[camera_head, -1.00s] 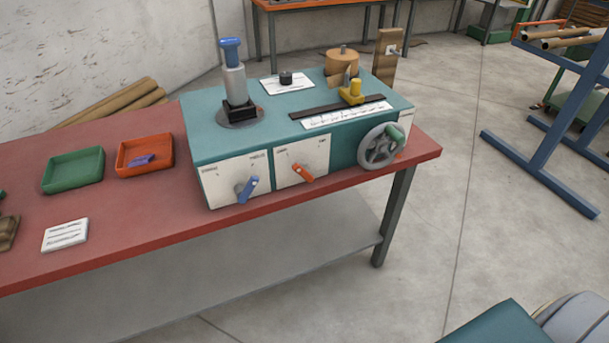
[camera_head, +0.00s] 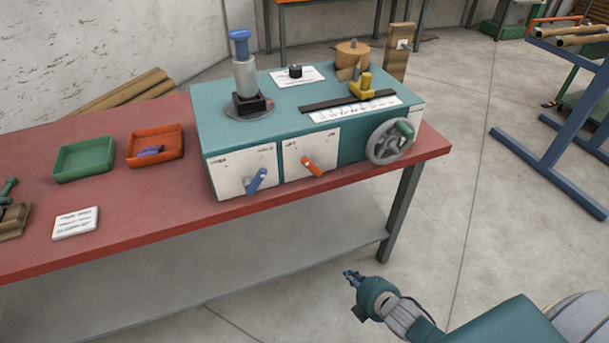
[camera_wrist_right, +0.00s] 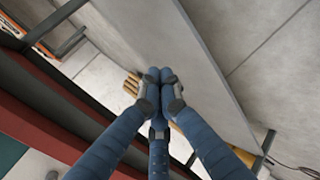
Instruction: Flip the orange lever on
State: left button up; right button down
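The orange lever (camera_head: 312,166) is on the right white panel on the front of the teal winder machine (camera_head: 225,131). It slants, with its free end toward the lower right. A blue lever (camera_head: 256,181) is on the panel to its left and slants toward the lower left. My right gripper (camera_head: 350,275) is below and to the right of the levers, in front of the table and well apart from the machine. In the right wrist view its blue fingers (camera_wrist_right: 160,75) meet at the tips with nothing between them. My left gripper is out of view.
The red table (camera_head: 130,225) carries the machine, a green tray (camera_head: 84,174), an orange tray (camera_head: 170,156) and a white card (camera_head: 75,223). A grey handwheel (camera_head: 388,143) juts from the machine's right front. Open floor lies right of the table.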

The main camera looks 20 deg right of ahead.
aim_at(312, 167)
jog(key=w+a+r+n+t+y, duration=0.1)
jog(key=w+a+r+n, duration=0.1)
jog(key=r, duration=0.8)
jog(key=w+a+r+n+t+y, duration=0.1)
jog(key=a+r+n, duration=0.3)
jog(key=r, duration=0.6)
jog(key=w+a+r+n+t+y, duration=0.2)
jog(key=r+n, duration=0.3)
jog(key=r, duration=0.4)
jog(key=shift+w+a+r+n+t, duration=0.4)
jog(key=shift+w+a+t, duration=0.15)
jog(key=shift+w, duration=0.25)
jog(key=w+p, duration=0.2)
jog(key=w, duration=0.7)
jog(key=shift+w+d+r+p, duration=0.15)
jog(key=shift+w+d+p, duration=0.1)
jog(key=shift+d+p, duration=0.1)
